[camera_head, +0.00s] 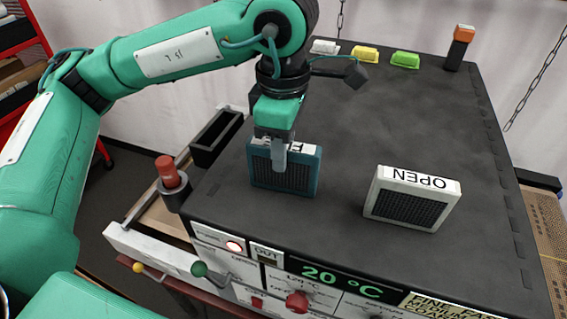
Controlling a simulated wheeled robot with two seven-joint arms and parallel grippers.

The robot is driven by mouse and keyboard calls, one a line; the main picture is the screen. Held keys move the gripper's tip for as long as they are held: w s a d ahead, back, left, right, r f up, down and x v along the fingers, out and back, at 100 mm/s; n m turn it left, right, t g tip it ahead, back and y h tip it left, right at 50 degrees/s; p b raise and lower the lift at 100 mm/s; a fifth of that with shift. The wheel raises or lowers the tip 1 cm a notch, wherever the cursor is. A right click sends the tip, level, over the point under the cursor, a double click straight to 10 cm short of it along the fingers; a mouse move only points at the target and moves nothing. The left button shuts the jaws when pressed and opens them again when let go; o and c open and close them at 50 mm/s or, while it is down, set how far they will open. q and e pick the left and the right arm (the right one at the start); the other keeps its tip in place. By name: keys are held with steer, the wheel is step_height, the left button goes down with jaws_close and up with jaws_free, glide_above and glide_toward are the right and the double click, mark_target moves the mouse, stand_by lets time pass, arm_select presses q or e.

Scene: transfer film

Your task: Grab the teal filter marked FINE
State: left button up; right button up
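The teal filter (306,177) with a dark mesh face stands upright on the dark top of the machine. A white label runs along its top edge, but my gripper hides most of it and the wording cannot be read. My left gripper (279,152) points down over the middle of this filter, with one finger in front of its face. The other finger is hidden, so I cannot tell whether the grip is closed. A white filter (410,199) marked OPEN stands apart to the right. My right gripper is not in view.
White (325,47), yellow (365,54) and green (405,60) blocks lie along the back edge. An orange-topped dark post (459,48) stands at the back right. A red-capped cylinder (167,171) and a black open bin (216,137) are at the left. The top's middle is clear.

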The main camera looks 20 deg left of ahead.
arm_select(q)
steer(key=c, duration=0.6)
steer(key=shift+r, duration=0.15)
steer(key=shift+r+b, duration=0.4)
steer(key=shift+r, duration=0.25)
step_height(320, 180, up, 7)
steer(key=shift+r+b, duration=0.15)
steer(key=shift+b, duration=1.05)
steer(key=shift+r, duration=5.6)
